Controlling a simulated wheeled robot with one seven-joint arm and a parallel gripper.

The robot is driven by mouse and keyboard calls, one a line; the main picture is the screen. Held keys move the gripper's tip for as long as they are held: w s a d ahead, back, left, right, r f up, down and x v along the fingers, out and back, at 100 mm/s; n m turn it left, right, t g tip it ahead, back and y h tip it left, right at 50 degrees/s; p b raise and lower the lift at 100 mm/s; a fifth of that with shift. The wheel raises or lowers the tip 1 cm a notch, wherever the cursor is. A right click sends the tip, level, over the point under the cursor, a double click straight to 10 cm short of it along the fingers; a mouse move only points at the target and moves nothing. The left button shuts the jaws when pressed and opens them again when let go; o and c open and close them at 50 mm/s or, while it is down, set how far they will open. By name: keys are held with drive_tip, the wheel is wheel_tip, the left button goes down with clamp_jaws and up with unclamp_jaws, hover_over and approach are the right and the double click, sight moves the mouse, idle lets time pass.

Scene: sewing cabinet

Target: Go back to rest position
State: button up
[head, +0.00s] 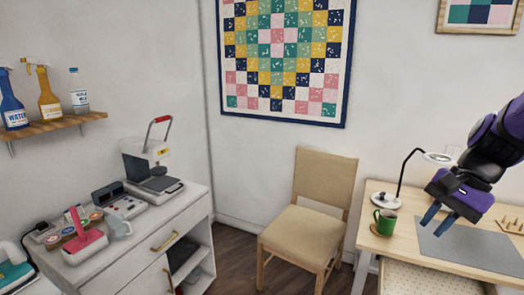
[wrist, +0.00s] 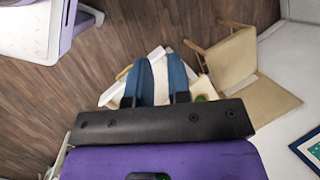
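My gripper (head: 438,216) hangs in the air at the right of the head view, above the grey mat on the wooden table (head: 376,241). Its two blue fingers point down and are apart, with nothing seen between them. In the wrist view the gripper (wrist: 158,62) also shows its blue fingers with a gap.
A desk lamp (head: 400,183) stands behind the mug. A beige chair (head: 318,200) is left of the table; it also shows in the wrist view (wrist: 228,62). A white cabinet (head: 150,232) with a press (head: 150,165) stands at the left. Wooden floor lies between.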

drive_tip(key=s+a+r+n+t+h, duration=0.4)
drive_tip(key=s+r+n, duration=0.5)
drive_tip(key=r+n, duration=0.1)
drive_tip(key=shift+s+a+n+t+h, duration=0.2)
drive_tip(key=shift+s+n+t+h, duration=0.1)
drive_tip(key=shift+s+t, duration=0.1)
